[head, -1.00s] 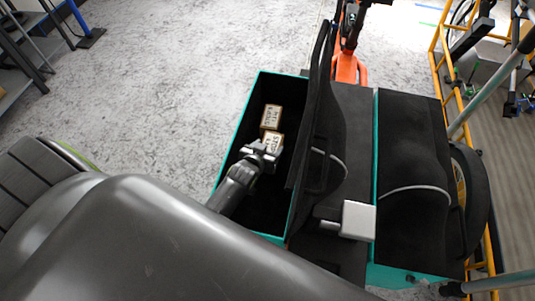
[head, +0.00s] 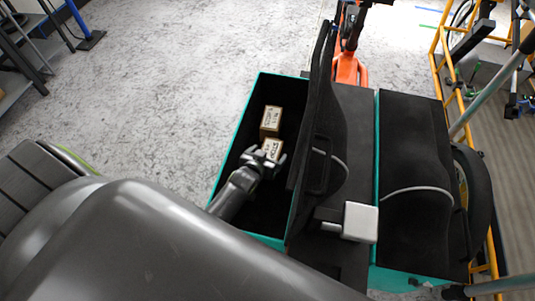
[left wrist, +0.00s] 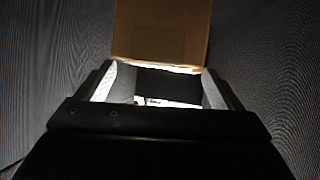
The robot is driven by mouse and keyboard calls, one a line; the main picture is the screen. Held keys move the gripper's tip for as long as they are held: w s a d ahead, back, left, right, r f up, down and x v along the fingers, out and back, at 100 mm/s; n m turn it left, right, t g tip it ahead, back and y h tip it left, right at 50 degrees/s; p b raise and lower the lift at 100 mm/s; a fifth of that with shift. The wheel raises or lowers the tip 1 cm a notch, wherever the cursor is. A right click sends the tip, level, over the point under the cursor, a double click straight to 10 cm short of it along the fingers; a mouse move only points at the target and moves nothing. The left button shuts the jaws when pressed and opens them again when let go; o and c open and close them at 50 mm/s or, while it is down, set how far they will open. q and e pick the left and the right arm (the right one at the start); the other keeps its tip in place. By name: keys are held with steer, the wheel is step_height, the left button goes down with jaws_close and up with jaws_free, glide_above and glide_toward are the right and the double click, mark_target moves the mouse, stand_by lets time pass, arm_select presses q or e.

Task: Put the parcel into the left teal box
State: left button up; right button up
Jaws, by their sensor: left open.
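The left teal box (head: 233,136) stands open, with a dark inside. A small brown parcel with a printed white label (head: 272,149) is inside it, towards the middle. My left gripper (head: 266,161) is down in the box at this parcel's near side, with its jaws apart. In the left wrist view the open fingers (left wrist: 162,88) stand either side of a dark gap with a pale printed patch below. I cannot tell whether they touch the parcel. My right gripper is not in view.
A second labelled parcel (head: 271,120) lies just behind, in the same box. The raised black lid (head: 311,140) stands along the box's right side. A closed black-lidded compartment (head: 412,145) and a white block (head: 360,222) are further right. Grey floor is clear to the left.

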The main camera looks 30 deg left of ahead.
arm_select(q)
steer(key=shift+r, duration=0.1)
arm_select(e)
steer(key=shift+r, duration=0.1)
arm_select(q)
steer(key=shift+s+r, duration=0.15)
steer(key=shift+s, duration=0.25)
steer(key=p+v, duration=0.3)
steer(key=v, duration=0.8)
steer(key=shift+p, duration=0.4)
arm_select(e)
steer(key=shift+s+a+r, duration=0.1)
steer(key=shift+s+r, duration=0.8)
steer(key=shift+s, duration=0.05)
arm_select(q)
steer(key=shift+s, duration=0.1)
